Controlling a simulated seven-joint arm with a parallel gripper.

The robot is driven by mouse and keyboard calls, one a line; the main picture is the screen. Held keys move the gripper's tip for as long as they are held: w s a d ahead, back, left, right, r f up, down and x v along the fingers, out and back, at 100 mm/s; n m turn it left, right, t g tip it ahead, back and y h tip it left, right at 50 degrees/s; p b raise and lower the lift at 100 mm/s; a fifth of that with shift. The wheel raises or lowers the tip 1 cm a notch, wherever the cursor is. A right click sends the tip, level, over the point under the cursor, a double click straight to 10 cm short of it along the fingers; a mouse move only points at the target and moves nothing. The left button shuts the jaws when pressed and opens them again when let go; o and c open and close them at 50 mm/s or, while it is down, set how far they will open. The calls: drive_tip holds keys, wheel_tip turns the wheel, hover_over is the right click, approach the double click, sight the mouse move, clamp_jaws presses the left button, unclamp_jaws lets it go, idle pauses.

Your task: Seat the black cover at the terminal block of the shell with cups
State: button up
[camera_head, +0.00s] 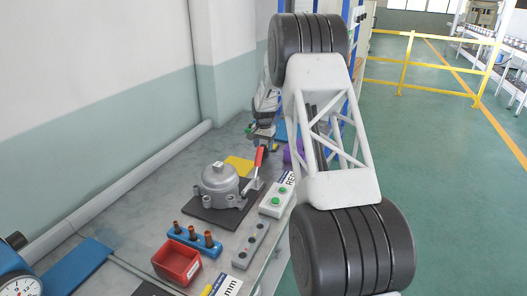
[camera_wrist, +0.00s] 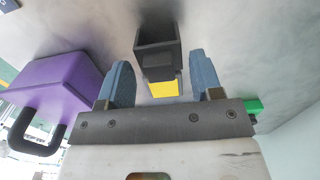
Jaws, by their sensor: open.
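A black blocky part (camera_wrist: 157,48), which looks like the black cover, lies between and beyond the fingertips in the wrist view. A yellow face shows at its near end. My gripper (camera_wrist: 159,62) is open, with one blue fingertip on each side of the part and visible gaps to both. In the head view my gripper (camera_head: 263,135) is small, at the far end of the bench, and partly hidden. The grey domed shell (camera_head: 219,180) stands on a dark plate nearer the camera. Its terminal block and cups cannot be told apart at this size.
A red-handled clamp (camera_head: 258,160) stands beside the shell. A button box (camera_head: 277,201), a blue holder with brown pegs (camera_head: 193,240) and a red bin (camera_head: 178,262) are nearer. A purple box with a black handle (camera_wrist: 60,83) is left of my gripper. A wall bounds the bench.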

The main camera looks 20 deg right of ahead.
idle(0.4)
drive_tip(key=c, duration=1)
drive_tip(key=shift+r, duration=0.1)
wheel_tip(320, 180, up, 10)
idle(0.6)
drive_tip(key=shift+o, duration=1.1)
clamp_jaws()
drive_tip(key=shift+a, duration=0.1)
